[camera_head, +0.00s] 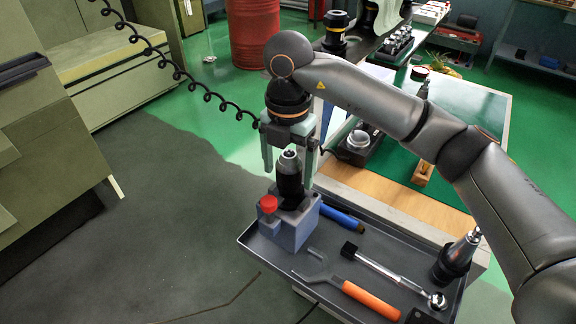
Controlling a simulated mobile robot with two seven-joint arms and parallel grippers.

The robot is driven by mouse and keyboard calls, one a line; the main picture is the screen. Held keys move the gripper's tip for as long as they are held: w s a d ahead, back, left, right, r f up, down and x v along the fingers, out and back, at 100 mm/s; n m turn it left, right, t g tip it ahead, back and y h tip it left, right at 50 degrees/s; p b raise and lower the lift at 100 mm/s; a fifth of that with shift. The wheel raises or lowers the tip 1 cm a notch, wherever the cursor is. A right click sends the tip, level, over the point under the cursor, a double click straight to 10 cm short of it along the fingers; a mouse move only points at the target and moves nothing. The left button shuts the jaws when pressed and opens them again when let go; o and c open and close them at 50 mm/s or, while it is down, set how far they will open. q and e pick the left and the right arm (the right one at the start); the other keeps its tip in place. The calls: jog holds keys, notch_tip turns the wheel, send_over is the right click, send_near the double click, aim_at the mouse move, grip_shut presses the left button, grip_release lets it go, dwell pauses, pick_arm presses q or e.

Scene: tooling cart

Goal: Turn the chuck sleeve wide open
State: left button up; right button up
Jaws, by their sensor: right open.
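The chuck (290,178), with a black sleeve and a silver nose, stands upright in a blue-grey block (292,230) with a red knob (268,203) on its left. My right gripper (289,168) points down over the chuck. Its two pale grey-green fingers are open, one on each side of the chuck's upper part. A gap shows beside the nose; I cannot tell whether either finger touches the sleeve. My left gripper is out of view.
The block stands at the left end of a dark tray (405,249). The tray also holds an orange-handled wrench (370,300), a silver bar tool (390,275), a blue-handled tool (342,218) and another tool holder (456,259). A coiled black cable (181,74) hangs left of my gripper.

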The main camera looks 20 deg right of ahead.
jog(key=c, duration=1.4)
jog(key=shift+o, duration=0.2)
